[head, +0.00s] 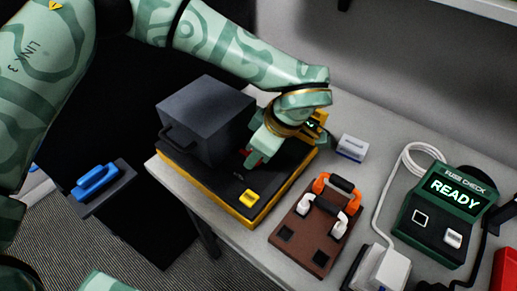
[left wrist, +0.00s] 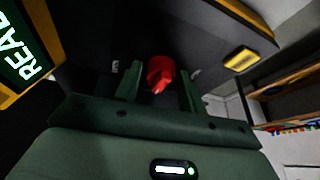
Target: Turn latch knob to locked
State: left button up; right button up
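The red latch knob (left wrist: 161,72) sits on the dark top of the yellow-edged base (head: 224,203). In the head view only a bit of the red knob (head: 245,152) shows beside my gripper. My left gripper (head: 254,155) points down at it, next to the grey box (head: 208,115) on the same base. In the left wrist view my left gripper (left wrist: 160,78) is open, with one finger on each side of the knob. Gaps seem to show between fingers and knob; contact is unclear. A yellow block (head: 249,198) is on the base's front corner. My right gripper is out of view.
A brown board (head: 305,248) with orange and white plugs lies right of the base. A white block (head: 352,148) stands behind it. A green fuse checker (head: 443,214) reads READY, near a white cable (head: 383,195). A blue-handled part (head: 97,181) is at the left.

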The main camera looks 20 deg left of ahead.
pick_arm(q)
jog(key=p+v, duration=0.3)
jog(key=v, duration=1.3)
jog(key=shift+r+p, duration=0.2)
jog(key=shift+p, duration=0.15)
jog(key=shift+w, duration=0.1)
